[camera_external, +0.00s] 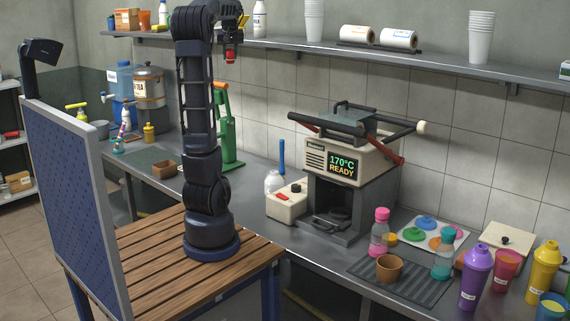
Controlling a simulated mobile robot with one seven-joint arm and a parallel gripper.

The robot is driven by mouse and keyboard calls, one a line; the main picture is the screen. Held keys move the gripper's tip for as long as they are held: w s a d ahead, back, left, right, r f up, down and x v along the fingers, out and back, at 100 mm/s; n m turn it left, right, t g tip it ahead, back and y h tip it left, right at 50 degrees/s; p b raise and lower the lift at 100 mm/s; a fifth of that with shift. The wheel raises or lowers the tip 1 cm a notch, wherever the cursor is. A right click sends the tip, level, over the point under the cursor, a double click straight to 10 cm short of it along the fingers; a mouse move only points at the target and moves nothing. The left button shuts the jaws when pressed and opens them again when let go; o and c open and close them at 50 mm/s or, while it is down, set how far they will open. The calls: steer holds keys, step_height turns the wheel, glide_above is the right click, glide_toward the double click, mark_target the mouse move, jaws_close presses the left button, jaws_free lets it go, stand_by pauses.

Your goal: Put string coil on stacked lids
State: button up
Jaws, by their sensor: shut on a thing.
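My gripper (231,52) is high up at the end of my raised arm, near the front of the wall shelf. It is small in this view and seems shut on a small red thing (231,57); I cannot tell whether this is the string coil. Several coloured lids lie on a pale sheet on the counter at the right, among them a blue lid (425,222) and a green lid (411,233). I cannot tell which lids are stacked. My gripper is far to the left of them and well above the counter.
The press (345,175) stands between my arm and the lids, its long handles sticking out. Pink-capped (379,232) and teal-capped bottles (443,255), a brown cup (390,267) and purple (474,278) and yellow shakers (543,268) crowd the right counter. The wall shelf (350,56) runs overhead.

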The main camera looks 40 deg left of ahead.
steer(key=w+d+f+m+h, duration=0.1)
steer(key=w+d+f, duration=0.25)
steer(key=f, duration=0.25)
steer(key=w+d+f+m, duration=0.2)
steer(key=d+f, duration=0.2)
steer(key=f, duration=0.3)
steer(key=m+t+h, duration=0.1)
steer(key=m, duration=0.2)
glide_above(275, 171)
step_height(275, 171, down, 30)
steer(key=shift+r, duration=0.2)
steer(key=shift+f, duration=2.4)
steer(key=shift+f, duration=0.1)
steer(key=o, duration=0.7)
steer(key=shift+a, duration=0.1)
steer(key=shift+o, duration=1.4)
